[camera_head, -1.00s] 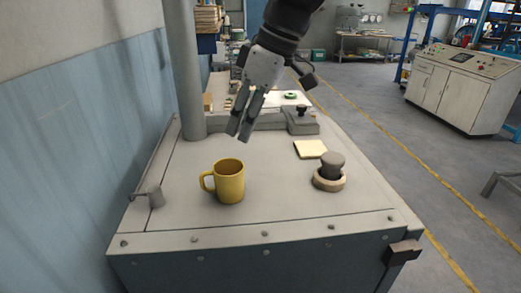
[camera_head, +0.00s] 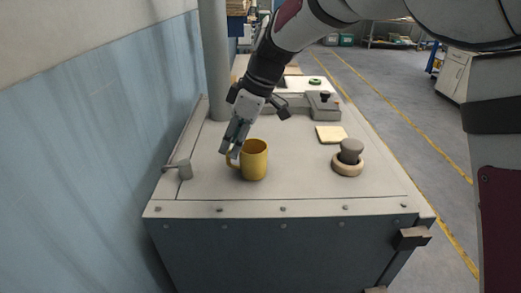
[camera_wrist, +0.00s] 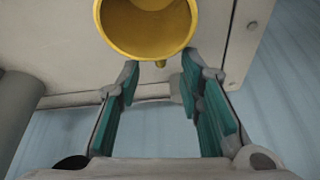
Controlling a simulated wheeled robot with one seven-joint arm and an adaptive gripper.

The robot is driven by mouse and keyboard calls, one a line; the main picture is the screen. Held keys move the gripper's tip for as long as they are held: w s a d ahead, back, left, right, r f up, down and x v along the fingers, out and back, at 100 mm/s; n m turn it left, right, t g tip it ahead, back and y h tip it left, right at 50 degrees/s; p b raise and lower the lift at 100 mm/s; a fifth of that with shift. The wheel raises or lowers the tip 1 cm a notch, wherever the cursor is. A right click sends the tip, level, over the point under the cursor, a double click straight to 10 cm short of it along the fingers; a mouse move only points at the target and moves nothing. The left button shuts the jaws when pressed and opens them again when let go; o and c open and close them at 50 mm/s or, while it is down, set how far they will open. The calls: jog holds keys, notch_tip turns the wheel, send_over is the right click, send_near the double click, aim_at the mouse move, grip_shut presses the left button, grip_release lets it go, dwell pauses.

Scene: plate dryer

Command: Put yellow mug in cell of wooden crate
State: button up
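The yellow mug (camera_head: 256,161) stands upright on the grey machine top (camera_head: 300,184), with its handle toward the left. My gripper (camera_head: 229,148) is at the mug's left, by the handle, pointing down. In the wrist view the fingers (camera_wrist: 158,82) are apart with teal pads, and nothing is gripped. There the mug (camera_wrist: 148,22) is just beyond the fingertips, its opening showing and its handle end pointing toward the gap. Whether a finger touches the handle cannot be told. I cannot make out a wooden crate in these views.
A round grey knob on a pale ring (camera_head: 348,164) and a cream square pad (camera_head: 331,134) lie to the right. A small grey lever (camera_head: 183,169) is at the left. A grey post (camera_head: 216,60) rises behind. The top's front is clear.

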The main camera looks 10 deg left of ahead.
aim_at(228, 155)
jog(key=shift+p+x, duration=0.85)
jog(key=shift+x, duration=1.55)
jog(key=shift+c, duration=0.4)
grip_shut()
